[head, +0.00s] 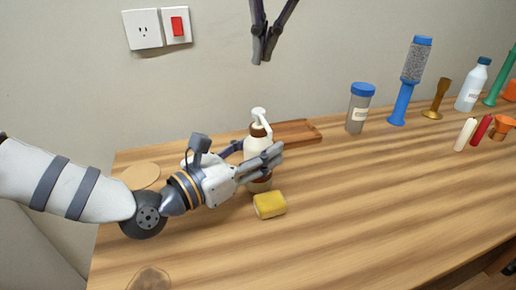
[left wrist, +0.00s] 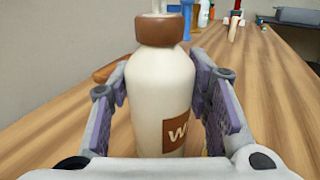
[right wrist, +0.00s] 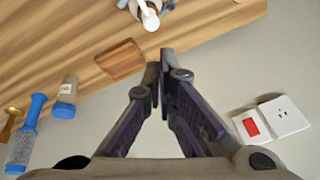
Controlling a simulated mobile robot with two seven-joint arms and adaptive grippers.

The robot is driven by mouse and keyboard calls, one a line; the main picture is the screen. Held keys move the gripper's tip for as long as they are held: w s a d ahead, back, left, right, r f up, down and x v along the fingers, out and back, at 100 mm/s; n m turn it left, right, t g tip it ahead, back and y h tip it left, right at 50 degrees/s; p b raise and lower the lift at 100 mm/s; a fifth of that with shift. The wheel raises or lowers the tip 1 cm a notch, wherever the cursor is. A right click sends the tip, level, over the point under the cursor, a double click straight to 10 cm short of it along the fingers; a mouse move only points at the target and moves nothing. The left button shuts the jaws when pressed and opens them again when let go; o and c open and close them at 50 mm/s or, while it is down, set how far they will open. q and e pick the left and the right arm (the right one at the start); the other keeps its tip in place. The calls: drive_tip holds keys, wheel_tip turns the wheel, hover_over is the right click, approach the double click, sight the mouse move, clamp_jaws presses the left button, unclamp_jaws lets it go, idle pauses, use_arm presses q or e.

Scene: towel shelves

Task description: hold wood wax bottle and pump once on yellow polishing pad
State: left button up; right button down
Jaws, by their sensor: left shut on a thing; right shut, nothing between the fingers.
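The wood wax bottle (head: 257,142) is cream with a brown collar and a white pump top, and stands upright on the table. My left gripper (head: 262,163) is shut around its body; in the left wrist view the bottle (left wrist: 160,85) sits between both fingers, with part of a brown label showing. The yellow polishing pad (head: 269,204) lies on the table just in front of the bottle, below the gripper. My right gripper (head: 263,47) is shut and empty, above and behind the bottle. In the right wrist view its fingertips (right wrist: 166,62) are near the white pump head (right wrist: 150,18).
A wooden tray (head: 312,138) lies behind the bottle. A grey jar with blue lid (head: 358,110) and a blue glitter tube (head: 407,85) stand to the right, with more bottles beyond. A wall outlet (head: 142,29) is behind. The front middle of the table is clear.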

sight(258, 109)
drive_tip(key=shift+w+a+f+n+t, duration=0.1)
drive_tip(key=shift+a+f+n+t, duration=0.1)
drive_tip(key=shift+f+n, duration=1.25)
drive_tip(key=shift+a+f+n+t, duration=0.15)
drive_tip(key=shift+f+n, duration=0.9)
drive_tip(key=shift+f, duration=0.75)
drive_tip(key=shift+f, duration=1.5)
drive_tip(key=shift+r, duration=1.45)
